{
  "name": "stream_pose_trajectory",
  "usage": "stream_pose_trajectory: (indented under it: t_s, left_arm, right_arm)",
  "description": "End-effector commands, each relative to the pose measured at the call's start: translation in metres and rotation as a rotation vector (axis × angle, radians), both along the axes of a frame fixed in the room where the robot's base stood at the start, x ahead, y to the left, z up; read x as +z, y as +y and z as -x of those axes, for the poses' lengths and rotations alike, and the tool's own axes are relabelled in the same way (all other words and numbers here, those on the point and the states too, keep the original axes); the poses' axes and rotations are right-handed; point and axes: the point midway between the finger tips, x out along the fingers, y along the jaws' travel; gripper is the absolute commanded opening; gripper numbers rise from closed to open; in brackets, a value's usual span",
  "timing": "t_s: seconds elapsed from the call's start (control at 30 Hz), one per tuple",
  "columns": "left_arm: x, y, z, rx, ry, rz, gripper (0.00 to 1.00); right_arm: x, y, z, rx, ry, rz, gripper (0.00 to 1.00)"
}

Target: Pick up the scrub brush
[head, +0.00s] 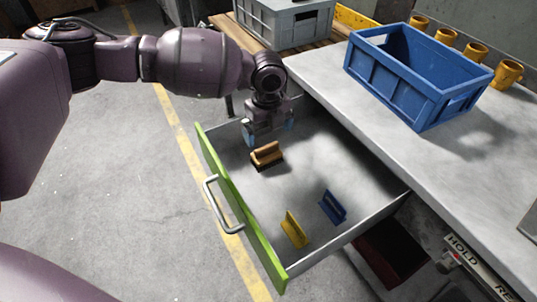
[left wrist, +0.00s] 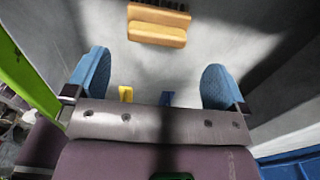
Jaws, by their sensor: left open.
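The scrub brush (head: 266,154) has a tan wooden body and dark bristles. It lies in the open drawer (head: 345,232), toward the drawer's far end in the head view. In the left wrist view the brush (left wrist: 158,25) is at the top centre, beyond the fingertips. My left gripper (head: 268,130) is over the drawer, just behind the brush in the head view. In the left wrist view its two blue-padded fingers (left wrist: 158,85) are wide apart with nothing between them touching. My right gripper is not in view.
A yellow item (head: 294,229) and a blue item (head: 332,207) lie in the drawer. Its green front (head: 240,210) has a metal handle (head: 222,204). A blue crate (head: 418,78) and several yellow cups (head: 445,37) stand on the bench (head: 345,95). A grey crate (head: 285,22) is behind.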

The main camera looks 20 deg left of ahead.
Motion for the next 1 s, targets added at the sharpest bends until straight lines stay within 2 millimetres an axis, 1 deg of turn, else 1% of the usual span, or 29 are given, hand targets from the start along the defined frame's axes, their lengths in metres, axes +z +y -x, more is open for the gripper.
stream_pose_trajectory:
  t_s: [0.03, 0.1, 0.2, 0.33, 0.53, 0.63, 0.7, 0.9, 0.93, 1.0]
  left_arm:
    - [-0.015, 0.0, 0.001, 0.0, 0.009, 0.0, 1.0]
    - [-0.022, 0.0, 0.001, 0.0, 0.007, -0.001, 1.0]
    - [-0.026, 0.0, 0.001, 0.0, 0.004, -0.001, 1.0]
    - [-0.034, 0.001, 0.001, 0.001, 0.005, 0.0, 1.0]
    - [-0.064, 0.003, 0.005, 0.0, 0.011, 0.0, 1.0]
    - [-0.076, 0.003, 0.005, 0.001, 0.01, 0.0, 1.0]
    - [-0.078, 0.003, 0.004, 0.002, 0.006, 0.0, 1.0]
    - [-0.075, 0.003, 0.003, 0.002, 0.001, 0.001, 1.0]
    - [-0.075, 0.003, 0.003, 0.002, 0.001, 0.001, 0.98]
    - [-0.075, 0.003, 0.003, 0.002, 0.001, 0.001, 0.88]
  right_arm:
    - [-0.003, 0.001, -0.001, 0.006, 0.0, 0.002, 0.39]
    - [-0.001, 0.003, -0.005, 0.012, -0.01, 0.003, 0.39]
    - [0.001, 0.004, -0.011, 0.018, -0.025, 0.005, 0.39]
    - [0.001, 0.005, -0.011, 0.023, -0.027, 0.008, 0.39]
    - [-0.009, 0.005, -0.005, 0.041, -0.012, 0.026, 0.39]
    - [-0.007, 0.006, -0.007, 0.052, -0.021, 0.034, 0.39]
    - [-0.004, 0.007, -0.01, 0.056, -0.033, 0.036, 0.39]
    - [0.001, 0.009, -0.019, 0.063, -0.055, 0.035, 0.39]
    - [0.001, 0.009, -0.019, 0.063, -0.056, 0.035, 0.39]
    - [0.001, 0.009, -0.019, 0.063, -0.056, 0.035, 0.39]
